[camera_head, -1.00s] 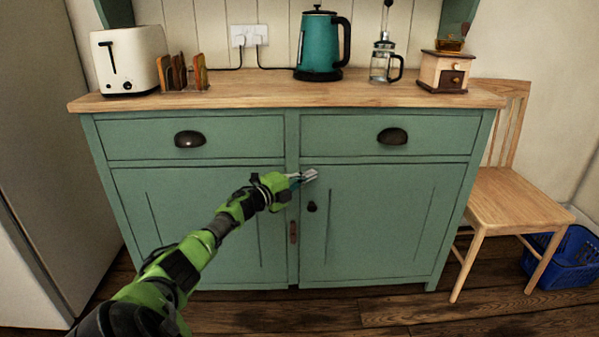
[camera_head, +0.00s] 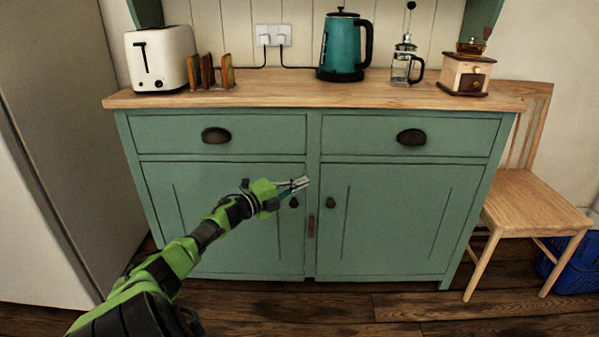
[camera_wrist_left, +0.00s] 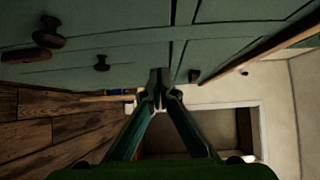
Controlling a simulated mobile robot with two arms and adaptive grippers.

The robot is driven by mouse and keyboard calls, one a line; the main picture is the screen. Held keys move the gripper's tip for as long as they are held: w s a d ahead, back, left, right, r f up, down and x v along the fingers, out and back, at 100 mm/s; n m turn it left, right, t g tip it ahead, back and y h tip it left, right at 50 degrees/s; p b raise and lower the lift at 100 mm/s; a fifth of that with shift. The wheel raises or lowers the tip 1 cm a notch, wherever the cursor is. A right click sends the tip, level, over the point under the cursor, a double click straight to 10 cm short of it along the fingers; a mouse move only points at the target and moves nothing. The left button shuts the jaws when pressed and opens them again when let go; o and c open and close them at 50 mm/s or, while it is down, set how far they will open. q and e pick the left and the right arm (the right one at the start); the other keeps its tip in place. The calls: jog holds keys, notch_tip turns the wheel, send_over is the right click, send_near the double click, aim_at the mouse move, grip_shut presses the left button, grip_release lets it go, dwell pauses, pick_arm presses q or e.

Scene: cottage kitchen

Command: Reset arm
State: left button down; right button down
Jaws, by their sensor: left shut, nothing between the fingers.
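My left gripper (camera_head: 300,184) is in front of the green cabinet (camera_head: 400,215), near the upper inner part of the left door. Its fingers are shut with nothing between them. In the left wrist view the two fingers of the left gripper (camera_wrist_left: 158,82) meet at their tips, and the cabinet front (camera_wrist_left: 110,40) fills the upper part. My left arm reaches in from the lower left of the head view. My right gripper is in neither view.
On the wooden countertop (camera_head: 275,92) stand a cream toaster (camera_head: 162,60), a toast rack (camera_head: 210,75), a teal kettle (camera_head: 341,45), a French press (camera_head: 405,65) and a coffee grinder (camera_head: 465,75). A wooden chair (camera_head: 530,203) and a blue basket (camera_head: 575,265) are at the right. The floor in front is clear.

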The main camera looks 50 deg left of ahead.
pick_arm(q)
jog(key=shift+s+a, duration=0.1)
jog(key=shift+s, duration=0.2)
